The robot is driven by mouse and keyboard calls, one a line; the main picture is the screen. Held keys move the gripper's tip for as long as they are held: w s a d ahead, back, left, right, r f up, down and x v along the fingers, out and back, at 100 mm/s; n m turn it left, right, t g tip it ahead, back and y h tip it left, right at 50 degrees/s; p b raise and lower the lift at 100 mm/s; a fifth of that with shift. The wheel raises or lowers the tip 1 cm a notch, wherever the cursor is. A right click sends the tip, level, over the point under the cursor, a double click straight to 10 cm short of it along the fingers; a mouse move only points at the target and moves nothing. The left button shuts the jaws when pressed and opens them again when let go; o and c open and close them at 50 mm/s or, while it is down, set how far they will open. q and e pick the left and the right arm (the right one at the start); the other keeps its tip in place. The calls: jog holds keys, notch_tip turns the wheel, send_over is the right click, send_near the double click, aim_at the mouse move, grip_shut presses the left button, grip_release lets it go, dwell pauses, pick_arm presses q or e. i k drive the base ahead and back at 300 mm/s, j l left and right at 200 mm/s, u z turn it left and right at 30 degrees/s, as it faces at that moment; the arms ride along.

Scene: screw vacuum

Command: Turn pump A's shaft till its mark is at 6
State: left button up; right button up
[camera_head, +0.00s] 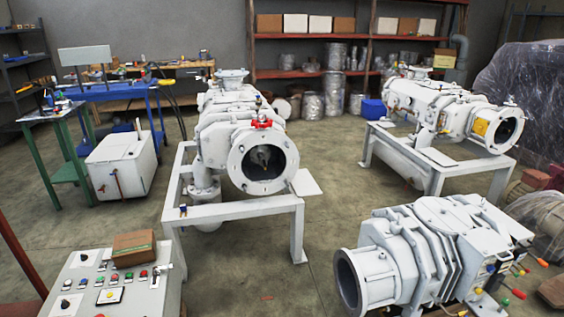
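Three white screw vacuum pumps are in view, and I see no readable label telling which is pump A. The middle pump (222,105) sits on a white steel frame (240,210), its round flange (240,158) facing me. Inside the flange is a dark opening with a small lighter part in it. A red fitting (262,123) is above it. Another pump (425,100) is on a frame at the back right. A third pump (425,250) is at the front right, its open flange facing left. No shaft mark or numbers are legible. Neither gripper is in view.
A control panel (72,285) with buttons stands at the front left, with a cardboard box (133,250) on it. A white tank (122,165) and blue bench (112,92) stand at the left. Shelves (310,36) line the back. Bare floor (240,275) lies between panel and front pump.

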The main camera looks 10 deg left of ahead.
aim_at(260, 154)
jog(key=i+z, duration=0.15)
jog(key=i, duration=0.9)
jog(key=i+j+z, duration=0.1)
jog(key=i+j, duration=1.8)
jog(key=j+z, duration=0.05)
